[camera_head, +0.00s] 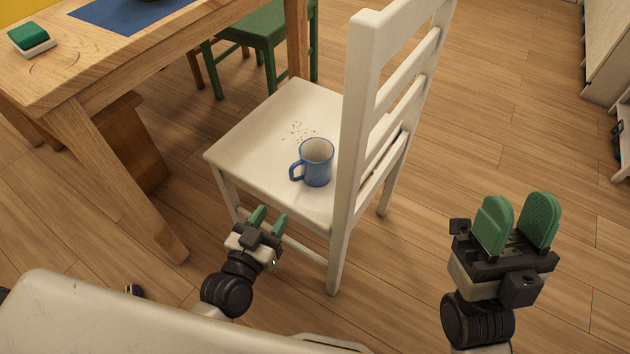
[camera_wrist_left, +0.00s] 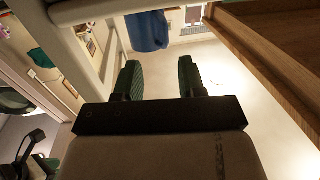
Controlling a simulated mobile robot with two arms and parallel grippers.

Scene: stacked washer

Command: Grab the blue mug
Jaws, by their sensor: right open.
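The blue mug (camera_head: 318,165) stands upright on the seat of the white chair (camera_head: 262,130), close to the backrest. Its handle points left, and its pale inside shows from above. A blue shape at the top of the left wrist view looks like the mug (camera_wrist_left: 147,30), beyond the fingertips. My left gripper (camera_head: 268,216) is open and empty, below and left of the mug in the head view, near the seat's edge. Its green fingers also show apart in the left wrist view (camera_wrist_left: 159,72). My right gripper (camera_head: 518,215) is open and empty, right of the chair over the floor.
The chair's slatted backrest (camera_head: 358,100) rises right of the mug. Brown crumbs (camera_head: 300,131) lie behind the mug. A wooden table (camera_head: 100,75) stands at left with a green-and-white sponge (camera_head: 32,38). A green chair (camera_head: 262,30) is behind.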

